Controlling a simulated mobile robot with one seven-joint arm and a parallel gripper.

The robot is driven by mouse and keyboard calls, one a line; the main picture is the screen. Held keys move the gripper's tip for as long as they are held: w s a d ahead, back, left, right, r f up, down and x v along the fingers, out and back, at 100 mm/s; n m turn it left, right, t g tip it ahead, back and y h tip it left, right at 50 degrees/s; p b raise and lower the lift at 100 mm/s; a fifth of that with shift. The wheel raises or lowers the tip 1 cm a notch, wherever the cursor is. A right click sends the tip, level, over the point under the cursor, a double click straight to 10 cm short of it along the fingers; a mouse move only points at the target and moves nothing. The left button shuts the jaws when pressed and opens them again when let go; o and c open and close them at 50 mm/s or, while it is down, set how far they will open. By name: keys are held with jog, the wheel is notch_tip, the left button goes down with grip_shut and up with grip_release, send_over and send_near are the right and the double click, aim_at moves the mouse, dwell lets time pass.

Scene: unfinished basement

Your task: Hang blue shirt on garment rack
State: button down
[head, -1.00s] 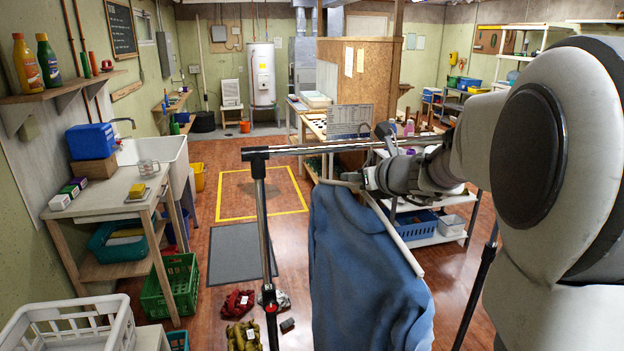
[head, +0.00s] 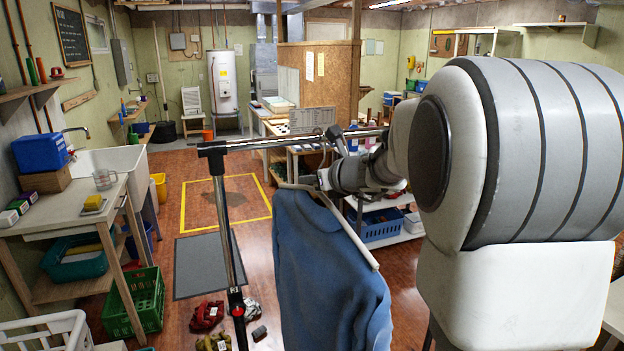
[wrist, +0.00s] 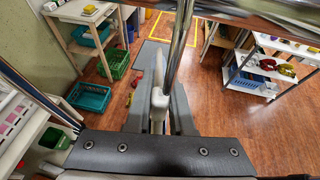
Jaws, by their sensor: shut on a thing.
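The blue shirt (head: 325,275) hangs from a white hanger (head: 350,235) in the head view, tilted down to the right. My gripper (head: 325,179) is shut on the hanger near its top. In the wrist view the pale hanger (wrist: 158,100) shows between the fingers. The garment rack has a dark-ended metal rail (head: 270,143) and an upright post (head: 228,235) left of the shirt. The gripper and hanger are close to the rail, just below it in the picture. The hanger's hook appears near the rail; I cannot tell whether they touch.
A wooden bench (head: 75,217) and green crate (head: 133,305) stand left. A white basket (head: 50,335) is at lower left. Shoes (head: 207,315) lie by the rack post. A shelf with a blue basket (head: 370,228) is behind the shirt. Floor beyond the grey mat (head: 208,262) is open.

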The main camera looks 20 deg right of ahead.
jog(key=c, duration=0.7)
grip_release()
jog(key=shift+s, duration=0.1)
